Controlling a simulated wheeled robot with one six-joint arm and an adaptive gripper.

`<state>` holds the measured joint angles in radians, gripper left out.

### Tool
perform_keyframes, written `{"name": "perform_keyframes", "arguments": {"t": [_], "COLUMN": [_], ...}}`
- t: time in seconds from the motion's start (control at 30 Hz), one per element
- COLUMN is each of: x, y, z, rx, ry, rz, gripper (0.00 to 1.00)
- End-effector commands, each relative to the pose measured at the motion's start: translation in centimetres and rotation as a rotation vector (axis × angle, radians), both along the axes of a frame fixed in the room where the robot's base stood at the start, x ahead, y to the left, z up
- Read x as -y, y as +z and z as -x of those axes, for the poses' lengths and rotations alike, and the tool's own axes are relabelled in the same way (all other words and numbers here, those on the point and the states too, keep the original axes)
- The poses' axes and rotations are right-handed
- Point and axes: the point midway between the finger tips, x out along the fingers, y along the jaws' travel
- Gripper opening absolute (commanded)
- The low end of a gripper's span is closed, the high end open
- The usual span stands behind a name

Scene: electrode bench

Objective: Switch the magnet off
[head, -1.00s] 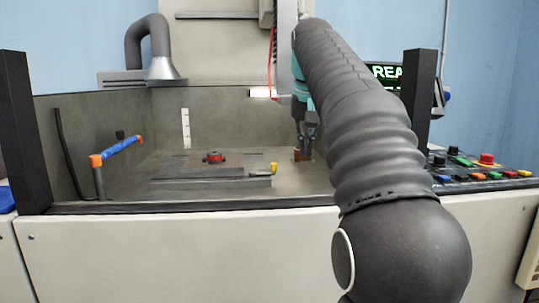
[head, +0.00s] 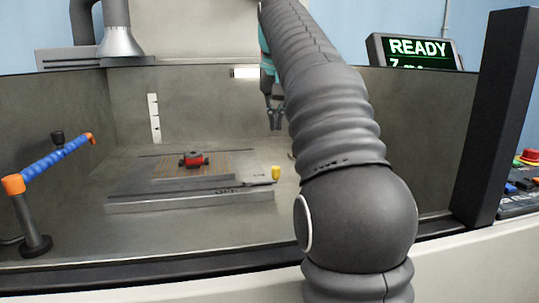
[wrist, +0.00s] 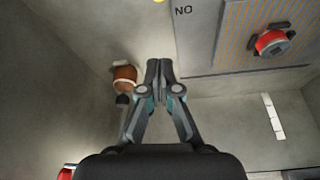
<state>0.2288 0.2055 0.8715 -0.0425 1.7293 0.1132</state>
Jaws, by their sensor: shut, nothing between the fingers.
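The magnet is a flat grey chuck plate (head: 190,204) with a striped top, lying in the tank. Its lever with a yellow knob (head: 276,172) is at the plate's right front corner. In the wrist view the knob (wrist: 158,1) is only just visible at the top edge, beside a label on the plate that reads ON upside down. A red and black part (head: 194,161) sits on the plate; it also shows in the wrist view (wrist: 270,42). My gripper (head: 274,127) is shut and empty, above the tank floor behind the knob; its fingertips meet in the wrist view (wrist: 158,62).
A brown cylindrical piece (wrist: 124,77) stands near my fingers. A blue hose with orange ends (head: 50,160) is at the left. The tank's front rim and a dark post (head: 490,120) bound the space. The screen (head: 415,50) reads READY.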

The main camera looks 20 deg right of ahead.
Motion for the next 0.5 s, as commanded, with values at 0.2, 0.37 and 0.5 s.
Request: {"name": "perform_keyframes", "arguments": {"t": [0.2,0.37,0.5], "x": [0.2,0.5,0.8], "y": [-1.6,-4.2,-6.6], "z": [-0.5,-1.3,-2.1], "rx": [-0.003,-0.004,-0.003], "ry": [0.000,0.000,0.000], "rz": [0.000,-0.001,0.000], "gripper": [0.00,0.00,0.00]}}
